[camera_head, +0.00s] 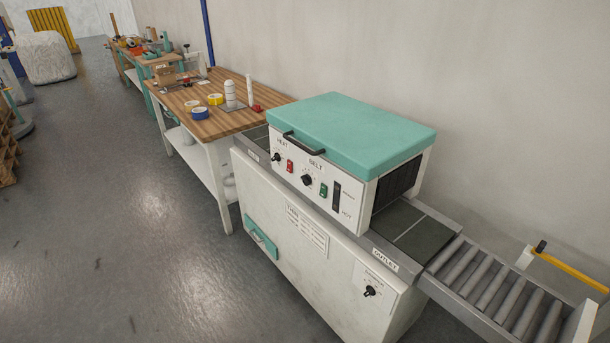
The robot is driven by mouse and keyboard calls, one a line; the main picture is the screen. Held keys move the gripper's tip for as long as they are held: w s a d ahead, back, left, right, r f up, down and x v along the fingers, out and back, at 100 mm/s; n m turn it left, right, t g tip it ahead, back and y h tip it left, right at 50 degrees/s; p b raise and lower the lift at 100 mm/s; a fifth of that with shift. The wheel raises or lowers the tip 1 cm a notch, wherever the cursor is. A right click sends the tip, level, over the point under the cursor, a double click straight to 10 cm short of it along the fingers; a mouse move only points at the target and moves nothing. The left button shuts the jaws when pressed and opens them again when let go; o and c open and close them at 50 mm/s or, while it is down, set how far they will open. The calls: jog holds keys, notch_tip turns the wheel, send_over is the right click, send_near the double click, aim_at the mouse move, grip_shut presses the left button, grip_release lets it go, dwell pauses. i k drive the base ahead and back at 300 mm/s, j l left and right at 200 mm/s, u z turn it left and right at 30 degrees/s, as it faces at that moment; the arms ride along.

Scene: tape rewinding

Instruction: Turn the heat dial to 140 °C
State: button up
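The heat dial (276,157) is a small black knob under the label HEAT, on the white front panel of a machine with a teal lid (355,130). Its setting and scale are too small to read. A red switch (290,167) is just right of it. The belt dial (307,180), another black knob, sits further right under the label BELT, beside a green switch (323,190). My gripper is not in view.
A roller conveyor (490,285) extends from the outlet at the right. A lower black knob (369,291) and a teal handle (261,238) are on the cabinet front. A wooden table (205,125) with tape rolls stands behind left. The grey floor (130,230) at left is clear.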

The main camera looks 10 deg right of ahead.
aim_at(276, 156)
jog(key=i+j, duration=0.25)
jog(key=i, duration=0.2)
jog(key=i+j+u, duration=0.1)
jog(key=i, duration=0.3)
jog(key=i+j, duration=0.3)
jog(key=i, duration=0.15)
jog(key=i+j+u, duration=0.1)
jog(key=i, duration=0.35)
jog(key=i+j, duration=0.3)
jog(key=i, duration=0.15)
